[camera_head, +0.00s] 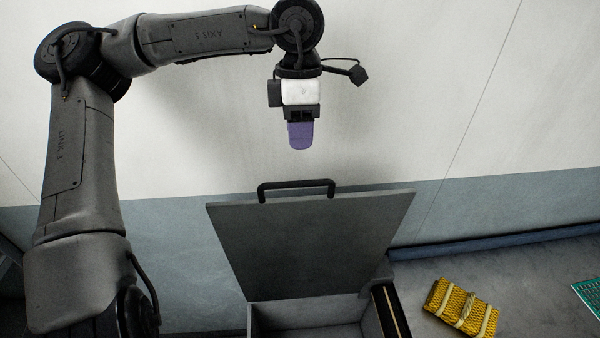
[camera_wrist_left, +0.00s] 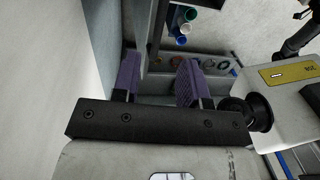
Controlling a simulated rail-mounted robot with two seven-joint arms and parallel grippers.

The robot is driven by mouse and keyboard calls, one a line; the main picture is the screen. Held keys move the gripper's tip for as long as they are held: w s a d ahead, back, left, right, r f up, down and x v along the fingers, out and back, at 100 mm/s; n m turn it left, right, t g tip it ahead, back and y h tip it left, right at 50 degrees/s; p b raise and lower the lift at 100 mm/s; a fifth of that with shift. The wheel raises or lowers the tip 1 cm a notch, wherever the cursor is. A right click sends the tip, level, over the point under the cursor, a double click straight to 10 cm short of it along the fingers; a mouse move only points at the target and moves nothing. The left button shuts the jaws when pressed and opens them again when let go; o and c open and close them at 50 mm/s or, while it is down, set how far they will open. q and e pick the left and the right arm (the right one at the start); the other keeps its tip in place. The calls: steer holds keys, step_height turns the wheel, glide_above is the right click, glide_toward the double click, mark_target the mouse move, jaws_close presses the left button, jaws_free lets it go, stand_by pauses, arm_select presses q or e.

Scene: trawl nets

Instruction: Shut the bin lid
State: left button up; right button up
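The grey bin lid (camera_head: 310,245) stands open, raised and leaning back towards the wall, with a black bar handle (camera_head: 297,188) on its upper edge. The open bin (camera_head: 255,322) is below it, cut off by the lower edge of the head view. My left gripper (camera_head: 300,135), with purple fingers, points down above the handle and appears apart from it. The left wrist view shows its two fingers (camera_wrist_left: 158,65) spread with nothing clearly held between them. My right gripper is in neither view.
A yellow woven bundle with pale straps (camera_head: 462,307) lies on the grey surface right of the bin. A green item (camera_head: 590,296) sits at the right edge. The wall is close behind the lid. Several small round items show in the left wrist view (camera_wrist_left: 182,30).

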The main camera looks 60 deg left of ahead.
arm_select(q)
steer(key=f, duration=0.6)
steer(key=d+f+p, duration=0.1)
steer(key=f, duration=0.2)
steer(key=shift+s+f, duration=0.2)
steer(key=shift+f, duration=0.1)
steer(key=shift+c, duration=0.2)
jaws_close()
